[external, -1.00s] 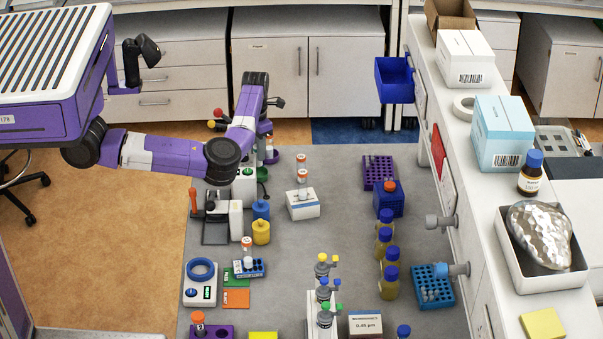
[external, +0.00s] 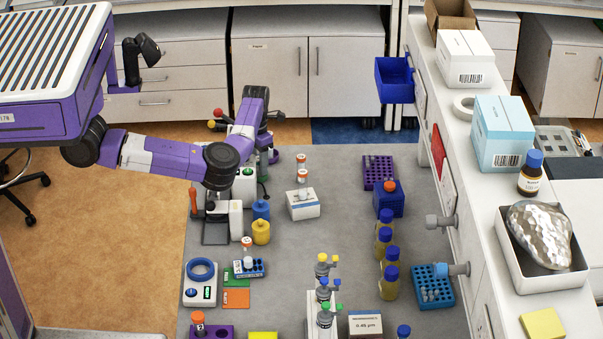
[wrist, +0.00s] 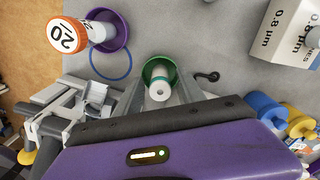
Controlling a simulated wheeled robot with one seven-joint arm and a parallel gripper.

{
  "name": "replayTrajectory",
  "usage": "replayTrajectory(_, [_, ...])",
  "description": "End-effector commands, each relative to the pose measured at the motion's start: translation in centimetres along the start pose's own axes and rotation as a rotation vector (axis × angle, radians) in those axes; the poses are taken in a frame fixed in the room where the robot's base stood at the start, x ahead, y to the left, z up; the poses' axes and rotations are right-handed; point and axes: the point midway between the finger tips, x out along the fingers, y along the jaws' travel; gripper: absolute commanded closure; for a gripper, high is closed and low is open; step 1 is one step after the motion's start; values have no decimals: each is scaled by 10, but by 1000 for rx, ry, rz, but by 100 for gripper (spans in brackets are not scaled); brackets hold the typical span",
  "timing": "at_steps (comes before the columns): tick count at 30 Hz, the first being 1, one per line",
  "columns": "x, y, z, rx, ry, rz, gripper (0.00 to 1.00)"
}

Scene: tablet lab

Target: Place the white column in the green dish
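The white column (wrist: 160,92) is between the two grey fingers of my gripper (wrist: 161,98) in the wrist view, which appear shut on it. The column has a round white end and a teal ring. Its far end overlaps the green dish (wrist: 158,62), which shows as a green rim around and beyond it. I cannot tell whether the column touches the dish's bottom.
A purple dish (wrist: 122,40) holding an orange-capped vial (wrist: 68,36) marked 20 stands left of the green dish. A white filter box (wrist: 290,35) is at right. Blue (external: 261,209) and yellow (external: 261,232) cylinders stand near my arm.

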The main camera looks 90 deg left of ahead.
Motion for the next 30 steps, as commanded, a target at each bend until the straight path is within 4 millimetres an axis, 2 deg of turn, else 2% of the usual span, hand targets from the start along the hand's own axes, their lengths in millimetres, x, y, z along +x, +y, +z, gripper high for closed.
replayTrajectory(7, [-1,0,0,0,0,0,54])
replayTrajectory(11, [-8,0,1,0,-2,0,54])
replayTrajectory(14, [-22,0,1,0,-3,0,54])
replayTrajectory(24, [-90,0,1,0,-3,1,54])
replayTrajectory(30, [-115,0,0,0,-1,-1,54])
